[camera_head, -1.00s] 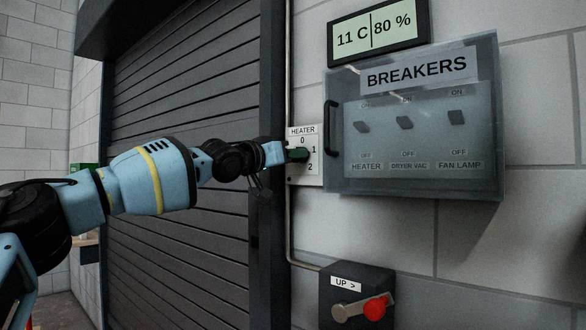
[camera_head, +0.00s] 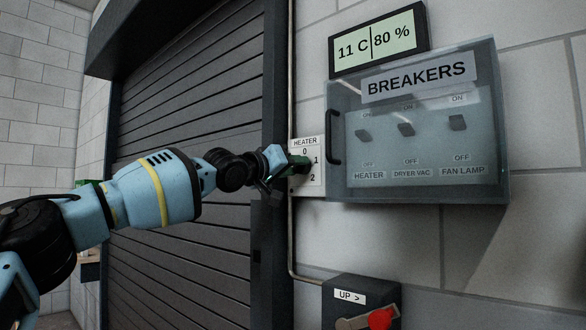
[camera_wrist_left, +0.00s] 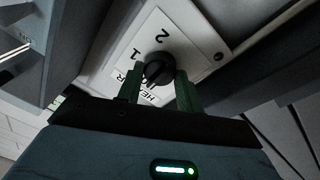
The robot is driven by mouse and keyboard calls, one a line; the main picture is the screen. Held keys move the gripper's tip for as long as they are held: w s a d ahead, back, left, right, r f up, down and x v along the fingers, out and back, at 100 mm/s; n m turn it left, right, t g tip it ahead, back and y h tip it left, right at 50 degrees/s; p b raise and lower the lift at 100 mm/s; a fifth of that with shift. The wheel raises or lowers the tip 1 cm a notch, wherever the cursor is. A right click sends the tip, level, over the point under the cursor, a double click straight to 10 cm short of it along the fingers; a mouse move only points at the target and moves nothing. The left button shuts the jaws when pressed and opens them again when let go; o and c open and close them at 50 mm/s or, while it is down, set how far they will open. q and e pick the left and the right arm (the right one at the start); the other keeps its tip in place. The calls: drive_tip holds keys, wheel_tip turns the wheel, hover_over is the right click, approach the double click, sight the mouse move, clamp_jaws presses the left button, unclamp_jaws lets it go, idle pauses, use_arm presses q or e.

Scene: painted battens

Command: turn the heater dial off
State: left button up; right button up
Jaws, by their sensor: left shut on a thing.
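The heater panel (camera_head: 306,187) is a small white plate marked HEATER with 0, 1 and 2, on the wall left of the breaker box. Its dial is hidden behind my gripper in the head view. The left wrist view shows the round black dial (camera_wrist_left: 159,67) on the plate, near the 1. My left gripper (camera_head: 301,163) has green fingers, one on each side of the dial, and is shut on it. The fingers also show in the left wrist view (camera_wrist_left: 160,80). I cannot tell which number the dial points to. My right gripper is not in view.
The clear-fronted breaker box (camera_head: 420,187) with a black handle (camera_head: 333,137) is close to the right of the panel. A display (camera_head: 378,39) reads 11 C and 80 %. A dark roller shutter (camera_head: 190,100) is at left. A control box with a red knob (camera_head: 380,318) is below.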

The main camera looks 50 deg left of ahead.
use_arm(q)
drive_tip(key=o, duration=0.9)
drive_tip(key=shift+o, duration=0.5)
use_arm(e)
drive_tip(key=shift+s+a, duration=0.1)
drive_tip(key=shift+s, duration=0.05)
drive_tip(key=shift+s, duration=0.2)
use_arm(q)
drive_tip(key=s+b, duration=0.2)
drive_tip(key=s, duration=0.5)
drive_tip(key=shift+s+d+f, duration=0.3)
drive_tip(key=shift+s+f, duration=0.1)
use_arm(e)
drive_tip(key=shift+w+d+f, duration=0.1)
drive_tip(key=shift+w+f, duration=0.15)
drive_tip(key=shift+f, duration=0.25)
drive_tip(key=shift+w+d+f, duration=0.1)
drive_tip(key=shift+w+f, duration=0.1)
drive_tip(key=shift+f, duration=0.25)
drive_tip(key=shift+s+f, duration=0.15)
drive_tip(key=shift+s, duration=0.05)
